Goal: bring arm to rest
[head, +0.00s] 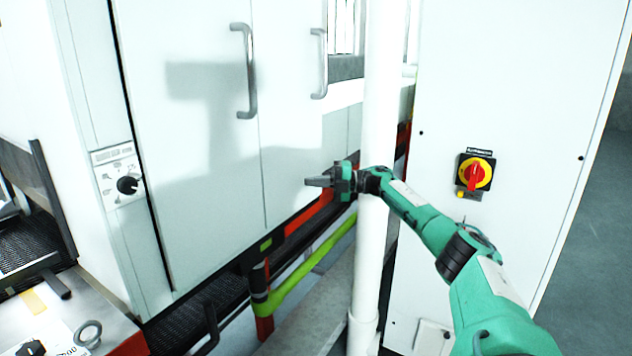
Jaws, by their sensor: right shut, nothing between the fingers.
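My right arm (430,228) is green with dark joints. It comes in from the lower right and reaches up and left across the picture. Its gripper (318,182) is shut and empty, with the fingers pointing left. The gripper is in front of the white cabinet doors (210,120), and I see no contact with them. The forearm passes in front of a white vertical pipe (378,80). My left gripper is not in view.
A white panel at the right carries a red and yellow rotary switch (476,173). Two door handles (245,70) stick out. A black knob (127,185) is at the left. A yellow-green pipe (300,268) runs low. A metal surface with a ring (88,333) is at lower left.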

